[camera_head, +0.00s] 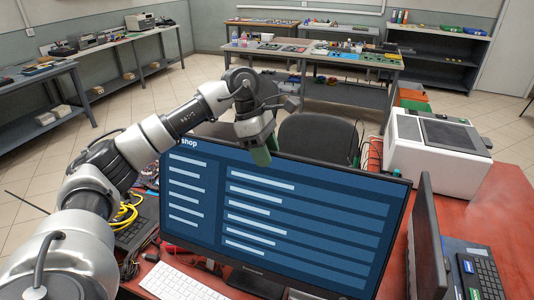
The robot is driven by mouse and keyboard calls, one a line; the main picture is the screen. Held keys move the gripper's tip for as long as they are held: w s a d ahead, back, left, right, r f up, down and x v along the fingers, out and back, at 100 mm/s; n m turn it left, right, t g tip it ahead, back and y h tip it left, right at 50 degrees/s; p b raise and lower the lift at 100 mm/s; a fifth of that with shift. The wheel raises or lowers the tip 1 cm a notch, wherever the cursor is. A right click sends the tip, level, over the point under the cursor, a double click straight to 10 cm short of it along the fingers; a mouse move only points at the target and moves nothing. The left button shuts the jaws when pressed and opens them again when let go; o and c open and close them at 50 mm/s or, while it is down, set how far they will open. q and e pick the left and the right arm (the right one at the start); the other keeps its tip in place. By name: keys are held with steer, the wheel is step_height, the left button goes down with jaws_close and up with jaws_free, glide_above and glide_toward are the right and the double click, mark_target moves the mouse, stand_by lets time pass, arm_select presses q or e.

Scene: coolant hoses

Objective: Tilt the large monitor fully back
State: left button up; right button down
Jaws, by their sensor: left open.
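The large monitor (300,220) stands on the red desk with its blue screen lit, facing me, and fills the middle of the head view. Its lower edge and the dark stand (254,283) show at the bottom. My left arm reaches in from the left, and its gripper (260,152) is at the monitor's top edge, left of the middle. It is open, and a green fingertip overlaps the top of the screen. The far finger is largely hidden, so I cannot tell if it touches the monitor. My right gripper is not in view.
A white keyboard (180,283) lies in front of the monitor. A second, smaller monitor (426,240) stands edge-on at right. A white printer-like machine (428,155) sits behind it. Yellow cables (128,212) lie at left, and a dark chair (316,138) stands behind the desk.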

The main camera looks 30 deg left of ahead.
arm_select(q)
steer(key=b+v, duration=0.1)
steer(key=v, duration=0.8)
steer(key=shift+w, duration=0.1)
steer(key=shift+a+r+b, duration=0.3)
steer(key=shift+r, duration=0.2)
steer(key=shift+f, duration=0.1)
